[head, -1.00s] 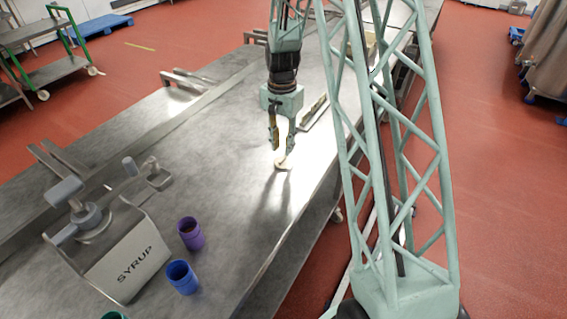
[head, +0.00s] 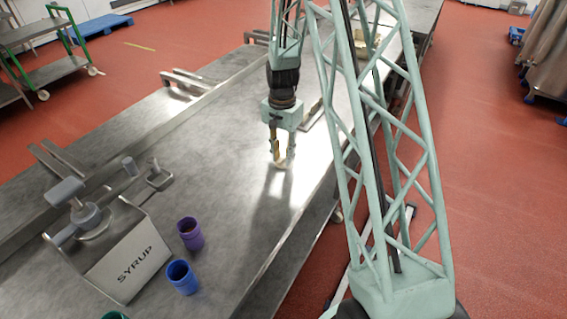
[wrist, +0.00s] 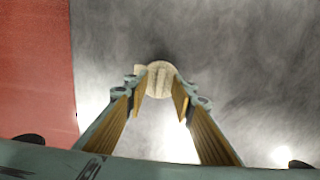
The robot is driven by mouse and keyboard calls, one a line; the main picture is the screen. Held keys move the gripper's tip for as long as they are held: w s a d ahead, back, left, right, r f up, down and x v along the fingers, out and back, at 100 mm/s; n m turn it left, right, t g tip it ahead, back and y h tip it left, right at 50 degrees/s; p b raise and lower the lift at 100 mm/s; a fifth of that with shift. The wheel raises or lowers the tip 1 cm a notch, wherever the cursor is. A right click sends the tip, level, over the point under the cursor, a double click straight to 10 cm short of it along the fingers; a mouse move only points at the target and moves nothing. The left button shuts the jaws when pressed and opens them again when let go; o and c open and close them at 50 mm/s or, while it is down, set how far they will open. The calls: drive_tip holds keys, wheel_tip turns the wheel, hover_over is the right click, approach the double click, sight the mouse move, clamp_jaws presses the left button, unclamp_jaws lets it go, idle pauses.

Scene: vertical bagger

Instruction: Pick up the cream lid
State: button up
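The cream lid (head: 281,165) is a small pale disc on the steel table, under my gripper in the head view. In the wrist view the lid (wrist: 160,79) shows round, with a raised band across it, just beyond and between the fingertips. My gripper (head: 282,158) points down over it. In the wrist view my gripper (wrist: 160,92) is open, with one yellow-padded finger on each side and the tips close to the lid's edges. I cannot tell whether the pads touch it.
The steel table (head: 225,130) is clear around the lid. A syrup dispenser (head: 115,245), a purple cup (head: 190,234) and a blue cup (head: 182,277) stand at the near left. The table's right edge is close to the lid, with red floor (head: 480,190) beyond.

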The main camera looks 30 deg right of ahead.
sight(282, 158)
drive_tip(key=shift+c, duration=0.3)
clamp_jaws()
drive_tip(key=shift+r, duration=0.2)
drive_tip(key=shift+r, duration=1.5)
drive_tip(key=s+d, duration=0.1)
drive_tip(key=s, duration=0.4)
drive_tip(key=s+d+r, duration=0.1)
drive_tip(key=s, duration=0.4)
drive_tip(key=s+d+b, duration=0.1)
drive_tip(key=s, duration=0.4)
drive_tip(key=shift+s+d+r, duration=0.3)
